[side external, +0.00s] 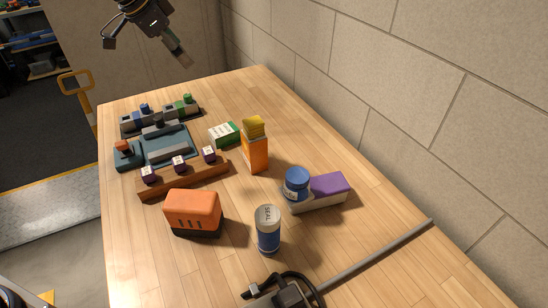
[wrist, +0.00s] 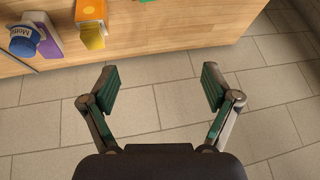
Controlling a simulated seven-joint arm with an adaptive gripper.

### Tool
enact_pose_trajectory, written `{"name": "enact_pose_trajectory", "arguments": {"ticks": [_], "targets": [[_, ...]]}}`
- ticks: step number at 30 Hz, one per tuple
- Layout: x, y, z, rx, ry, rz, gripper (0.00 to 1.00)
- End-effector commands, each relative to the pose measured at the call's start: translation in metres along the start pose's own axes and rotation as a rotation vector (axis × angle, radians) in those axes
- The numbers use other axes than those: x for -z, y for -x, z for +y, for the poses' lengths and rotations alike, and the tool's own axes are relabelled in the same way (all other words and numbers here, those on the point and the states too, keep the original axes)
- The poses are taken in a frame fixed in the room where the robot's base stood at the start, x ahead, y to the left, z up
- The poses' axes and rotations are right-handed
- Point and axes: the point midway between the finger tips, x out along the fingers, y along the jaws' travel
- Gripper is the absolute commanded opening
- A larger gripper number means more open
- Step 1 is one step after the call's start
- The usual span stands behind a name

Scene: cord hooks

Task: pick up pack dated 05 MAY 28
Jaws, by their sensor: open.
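No 05 MAY 28 date is legible on any pack. A green-and-white box (side external: 224,134) lies on the table. Beside it stands an orange box with a yellow top (side external: 255,152); it also shows at the top of the wrist view (wrist: 90,12). A purple-and-white box (side external: 327,188) lies by a blue-lidded jar (side external: 296,184); in the wrist view the purple box (wrist: 50,44) is at the upper left. My gripper (side external: 146,50) is above the table's far end, clear of all packs. In the wrist view, my gripper (wrist: 162,88) is open and empty.
A rod and black clamp (side external: 288,292) lie at the front. A block wall (side external: 400,90) borders the right side.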

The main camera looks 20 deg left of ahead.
Motion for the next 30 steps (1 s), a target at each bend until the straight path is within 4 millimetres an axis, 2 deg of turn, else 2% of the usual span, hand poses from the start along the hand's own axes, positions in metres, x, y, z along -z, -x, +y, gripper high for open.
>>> {"name": "enact_pose_trajectory", "arguments": {"ticks": [1, 3, 6, 9, 12, 24, 30], "targets": [[-0.005, -0.031, -0.005, -0.034, 0.019, -0.016, 0.88], [-0.012, -0.064, -0.007, -0.072, 0.042, -0.033, 0.88], [-0.028, -0.098, -0.005, -0.116, 0.067, -0.065, 0.88], [-0.042, -0.118, -0.001, -0.144, 0.082, -0.092, 0.88], [-0.046, -0.132, 0.001, -0.149, 0.087, -0.1, 0.88], [-0.054, -0.217, 0.014, -0.147, 0.087, -0.099, 0.88], [-0.055, -0.234, 0.017, -0.146, 0.087, -0.098, 0.88]]}}
